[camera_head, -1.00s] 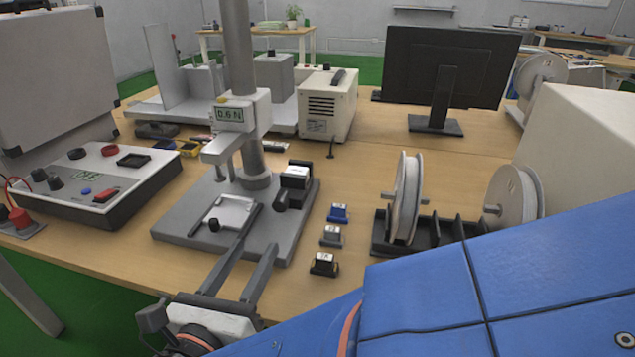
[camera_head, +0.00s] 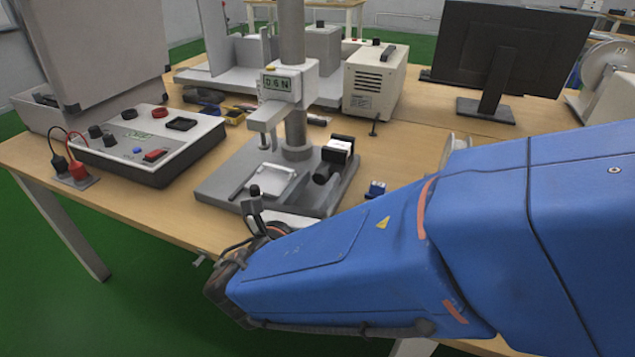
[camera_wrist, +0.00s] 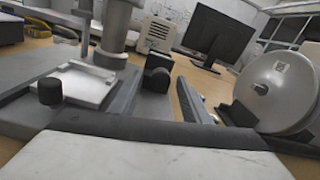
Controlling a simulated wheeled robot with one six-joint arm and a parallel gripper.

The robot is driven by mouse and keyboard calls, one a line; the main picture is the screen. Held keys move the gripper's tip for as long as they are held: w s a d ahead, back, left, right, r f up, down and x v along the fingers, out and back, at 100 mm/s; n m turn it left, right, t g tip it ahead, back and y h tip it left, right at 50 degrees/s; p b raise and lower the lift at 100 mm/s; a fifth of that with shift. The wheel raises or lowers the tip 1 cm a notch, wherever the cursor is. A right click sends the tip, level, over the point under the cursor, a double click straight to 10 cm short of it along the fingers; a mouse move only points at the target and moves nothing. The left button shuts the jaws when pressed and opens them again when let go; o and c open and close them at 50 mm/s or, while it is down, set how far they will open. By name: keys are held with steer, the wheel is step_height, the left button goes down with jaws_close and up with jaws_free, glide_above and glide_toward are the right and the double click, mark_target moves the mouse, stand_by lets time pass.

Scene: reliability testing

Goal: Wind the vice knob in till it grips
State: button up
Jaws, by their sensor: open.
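The vice (camera_head: 274,180), pale with a white top, sits on the grey base plate (camera_head: 215,185) under the force gauge. Its small black knob (camera_head: 254,190) is at the near left end. In the wrist view the vice (camera_wrist: 92,86) and the knob (camera_wrist: 50,91) lie left of my gripper (camera_wrist: 164,76). My gripper is open, its two grey fingers apart with nothing held between them. The knob is outside the fingers, beside the left one. In the head view my blue forearm hides most of the gripper.
The gauge column (camera_head: 293,80) rises behind the vice. A black-and-white block (camera_head: 338,152) stands at the plate's right; in the wrist view it shows beyond the fingers. A white spool (camera_wrist: 280,90) is right of them. A control box (camera_head: 150,143) stands left.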

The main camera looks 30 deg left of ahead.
steer(key=c, duration=1)
steer(key=shift+c, duration=0.2)
steer(key=shift+m, duration=0.3)
steer(key=m, duration=1.3)
steer(key=shift+r, duration=0.1)
